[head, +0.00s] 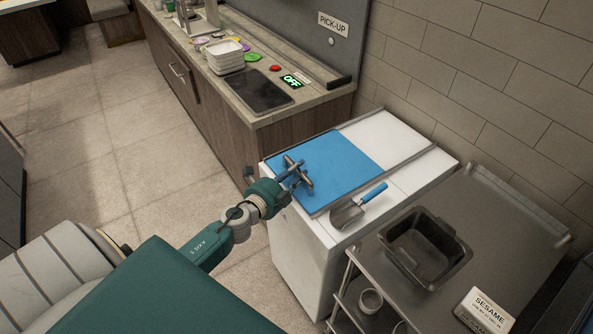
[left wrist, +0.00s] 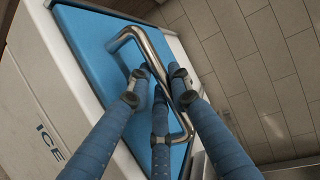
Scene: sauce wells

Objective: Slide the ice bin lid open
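The white ice bin (head: 299,249) stands against the tiled wall, and its side with the word ICE shows in the left wrist view (left wrist: 42,105). Its flat blue lid (head: 341,158) lies on the top, covering its left part. A metal bar handle (head: 304,174) stands up from the lid. My left gripper (head: 297,176) is at this handle. In the left wrist view its blue fingers reach along both sides of the handle (left wrist: 148,46), with the bar between them. Whether they press on it is unclear. My right gripper is out of view.
A metal scoop with a blue grip (head: 353,211) lies on the bin top beside the lid. A steel cart with a dark sunken pan (head: 425,246) and a sesame box (head: 484,309) stands to the right. A counter with stacked white dishes (head: 225,57) is behind.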

